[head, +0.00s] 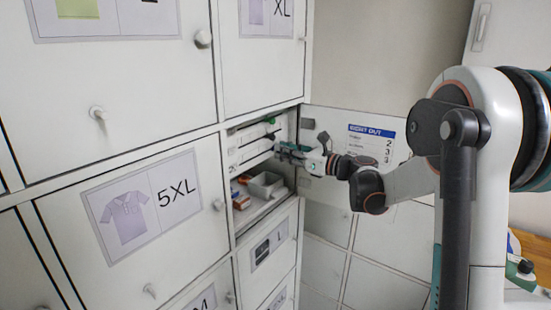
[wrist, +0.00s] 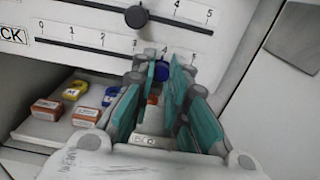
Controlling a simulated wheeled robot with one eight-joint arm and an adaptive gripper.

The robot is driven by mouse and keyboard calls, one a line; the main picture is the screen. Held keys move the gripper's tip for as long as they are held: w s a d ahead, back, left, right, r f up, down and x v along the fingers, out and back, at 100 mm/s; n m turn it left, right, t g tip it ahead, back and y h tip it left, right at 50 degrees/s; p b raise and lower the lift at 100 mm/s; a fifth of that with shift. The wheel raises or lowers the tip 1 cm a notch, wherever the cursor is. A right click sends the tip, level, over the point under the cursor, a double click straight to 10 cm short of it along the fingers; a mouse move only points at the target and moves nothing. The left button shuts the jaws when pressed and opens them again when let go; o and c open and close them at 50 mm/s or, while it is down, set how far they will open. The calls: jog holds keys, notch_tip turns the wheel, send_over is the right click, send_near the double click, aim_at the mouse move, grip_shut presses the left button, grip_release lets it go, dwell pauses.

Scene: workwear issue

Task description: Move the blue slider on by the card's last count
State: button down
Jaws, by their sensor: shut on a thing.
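The blue slider (wrist: 161,70) sits on the lower scale (wrist: 88,40) in the wrist view, close to the 4 mark; its exact reading is partly hidden by the fingers. My gripper (wrist: 160,76) has its teal fingers on both sides of the blue slider and is shut on it. In the head view my gripper (head: 288,149) reaches into the open locker, hiding the slider. The card (head: 371,144) has a blue header and hangs on the open door. Its right-hand figures look like 2, 3, 3, the last at the bottom; its words are too small to read.
A black knob (wrist: 136,16) sits on the upper scale, left of its 4. Below the scales, small boxes (wrist: 46,109) and a grey bin (head: 266,186) stand in the compartment. The open door (head: 325,122) is right of the opening; closed lockers surround it.

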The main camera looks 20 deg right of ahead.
jog(key=shift+d, duration=0.1)
jog(key=c, duration=1.5)
grip_release()
jog(key=v, duration=1.2)
